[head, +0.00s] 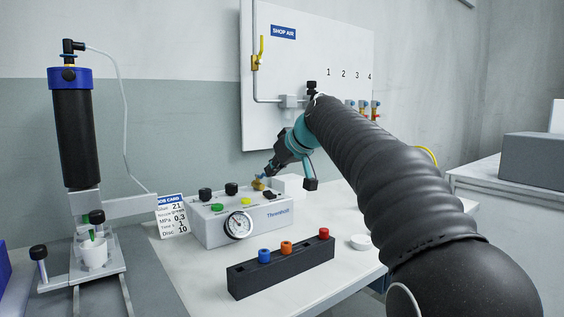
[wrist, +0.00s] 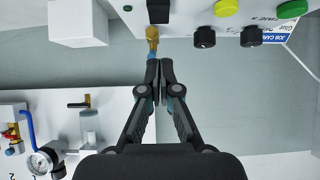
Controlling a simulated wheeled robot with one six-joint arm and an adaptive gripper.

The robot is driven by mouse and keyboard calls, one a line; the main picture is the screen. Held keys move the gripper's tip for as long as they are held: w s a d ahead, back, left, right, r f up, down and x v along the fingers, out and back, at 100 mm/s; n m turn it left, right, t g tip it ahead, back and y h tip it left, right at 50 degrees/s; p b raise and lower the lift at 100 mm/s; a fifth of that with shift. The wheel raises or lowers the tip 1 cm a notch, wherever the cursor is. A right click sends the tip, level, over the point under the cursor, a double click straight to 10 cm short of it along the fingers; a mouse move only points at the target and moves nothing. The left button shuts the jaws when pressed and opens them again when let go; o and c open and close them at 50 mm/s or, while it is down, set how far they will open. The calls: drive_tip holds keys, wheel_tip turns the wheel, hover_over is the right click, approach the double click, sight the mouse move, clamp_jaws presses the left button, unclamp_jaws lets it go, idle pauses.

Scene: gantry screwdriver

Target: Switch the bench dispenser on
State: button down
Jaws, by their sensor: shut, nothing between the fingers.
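The bench dispenser (head: 260,222) is a pale grey box on the white bench in the head view, with a round gauge (head: 238,224), two black knobs, a green button, a yellow button and a black switch (head: 273,195) on top. It also shows upside down along the top edge of the wrist view (wrist: 275,22), with the black switch (wrist: 162,11) partly cut off. My gripper (head: 269,174) is shut and empty at the dispenser's rear right. In the wrist view my fingertips (wrist: 159,68) are close to a brass fitting (wrist: 152,38) with a blue end; contact is unclear.
A black rack (head: 282,266) with blue, orange and red caps stands in front. A white block (head: 290,185) is beside the dispenser. A job card (head: 172,216) and a dispensing stand (head: 76,140) are left. The shop-air panel (head: 290,60) is behind.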

sight(271, 193)
drive_tip(key=shift+w+a+f+b, duration=0.15)
drive_tip(key=shift+f+b, duration=0.15)
drive_tip(key=shift+f, duration=0.75)
drive_tip(key=shift+w+a+f+b, duration=0.15)
drive_tip(key=shift+f+b, duration=0.15)
drive_tip(key=shift+f, duration=0.75)
drive_tip(key=shift+w+r+p, duration=0.1)
drive_tip(key=shift+r+p, duration=0.1)
drive_tip(key=shift+p, duration=0.55)
drive_tip(key=shift+g+h+p, duration=0.3)
drive_tip(key=shift+p, duration=0.45)
drive_tip(key=shift+f, duration=0.5)
drive_tip(key=shift+w, duration=0.1)
drive_tip(key=shift+w+a+r+p, duration=0.2)
drive_tip(key=shift+w+a+p, duration=0.25)
drive_tip(key=shift+w+p, duration=0.15)
